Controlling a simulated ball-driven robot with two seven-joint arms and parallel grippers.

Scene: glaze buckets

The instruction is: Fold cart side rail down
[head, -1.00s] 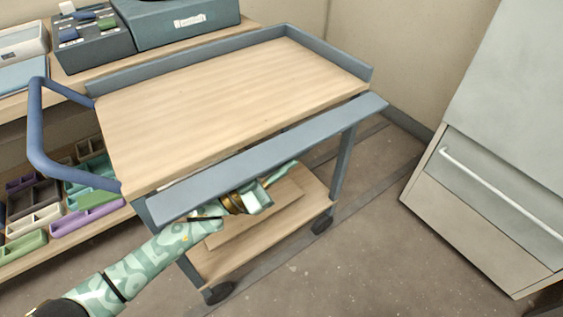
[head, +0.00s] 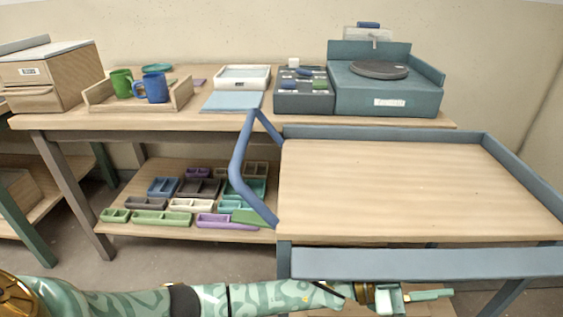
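The wooden-topped cart (head: 420,185) stands at the right of the head view. Its blue-grey near side rail (head: 420,263) lies along the front edge, below the level of the top, with its broad face showing. The far and right rails stand upright around the top. My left gripper (head: 432,295) is just below and in front of the near rail, pointing right, with no object seen in it. Its finger gap is not clear from this angle, nor is any contact with the rail. My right gripper is out of view.
A blue push handle (head: 243,165) sticks out at the cart's left end. Behind it a workbench (head: 230,118) carries a tray with mugs (head: 138,92) and a turntable box (head: 385,90). Small bins (head: 163,217) fill its lower shelf. The cart top is bare.

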